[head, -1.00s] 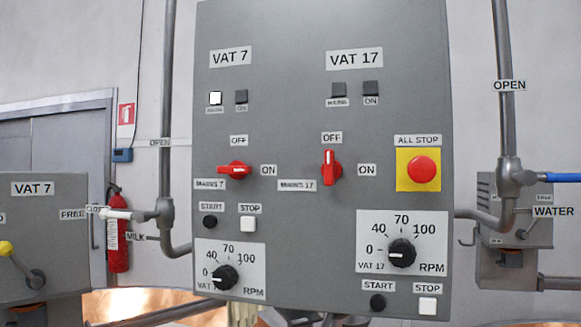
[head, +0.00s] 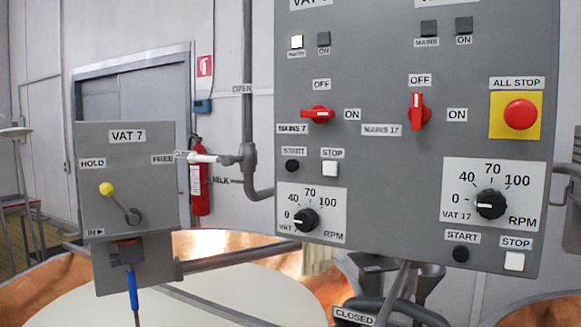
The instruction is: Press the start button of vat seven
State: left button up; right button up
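The grey control panel (head: 390,150) fills the right half of the head view. The black vat 7 start button (head: 292,166) sits under a START label on its left side, beside the white vat 7 stop button (head: 330,169). The red mains 7 switch (head: 318,114) lies sideways, its handle level, toward ON. The vat 7 mains lamp (head: 297,42) is lit white; the ON lamp (head: 323,39) is dark. The vat 7 speed knob (head: 305,221) is below, its pointer near 0. Neither gripper is in view.
The vat 17 start button (head: 461,254), stop button (head: 514,261) and red all-stop button (head: 520,114) share the panel. A vat 7 lever box (head: 130,165) stands left. Pipes and a copper vat (head: 60,282) lie below. A fire extinguisher (head: 200,180) hangs behind.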

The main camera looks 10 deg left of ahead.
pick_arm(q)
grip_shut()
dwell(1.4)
